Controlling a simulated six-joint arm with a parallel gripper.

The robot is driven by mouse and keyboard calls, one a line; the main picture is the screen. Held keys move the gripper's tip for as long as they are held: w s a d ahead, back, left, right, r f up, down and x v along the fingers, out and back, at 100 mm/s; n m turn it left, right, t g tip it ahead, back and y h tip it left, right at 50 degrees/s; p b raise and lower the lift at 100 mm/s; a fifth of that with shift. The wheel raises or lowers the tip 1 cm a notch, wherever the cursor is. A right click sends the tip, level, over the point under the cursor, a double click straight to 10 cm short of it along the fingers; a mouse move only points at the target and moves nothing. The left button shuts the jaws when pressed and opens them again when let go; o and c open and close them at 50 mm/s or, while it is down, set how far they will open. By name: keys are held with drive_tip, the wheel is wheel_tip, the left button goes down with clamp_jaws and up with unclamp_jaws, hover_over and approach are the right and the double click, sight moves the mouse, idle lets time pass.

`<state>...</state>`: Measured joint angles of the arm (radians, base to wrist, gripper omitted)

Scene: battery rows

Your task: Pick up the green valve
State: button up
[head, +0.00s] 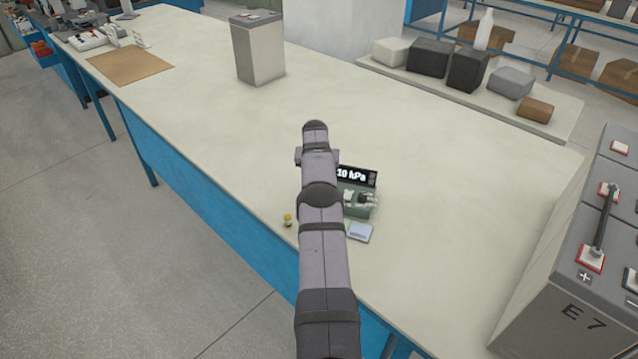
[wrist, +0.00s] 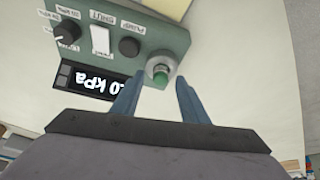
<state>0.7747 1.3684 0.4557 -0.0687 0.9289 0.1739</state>
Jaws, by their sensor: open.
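The green valve (wrist: 161,77) is a small green knob on a grey metal collar, at one end of a green control box (wrist: 185,38) in the wrist view. My gripper (wrist: 159,86) is open, its two blue fingers apart, with the valve between and just beyond their tips in the picture. I cannot tell the gap in depth. The box has two black knobs, a white switch and a display (wrist: 97,84) reading in kPa. In the head view the box (head: 362,210) and its display (head: 357,176) are partly behind my arm. The valve and my fingers are hidden there.
A small yellow-capped bottle (head: 288,220) and a flat pale-blue item (head: 360,232) lie near the box. A grey bin (head: 258,50) stands farther back on the bench. A large battery unit marked E7 (head: 580,270) is at the right. The bench middle is clear.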

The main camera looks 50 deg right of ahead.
clamp_jaws()
drive_tip(key=shift+r+b, duration=0.3)
drive_tip(key=shift+r, duration=0.2)
wheel_tip(320, 180, up, 9)
drive_tip(key=p, duration=0.2)
drive_tip(key=shift+r+p, duration=0.15)
drive_tip(key=shift+p, duration=0.15)
drive_tip(key=shift+r+p, duration=1.95)
drive_tip(key=shift+p, duration=0.3)
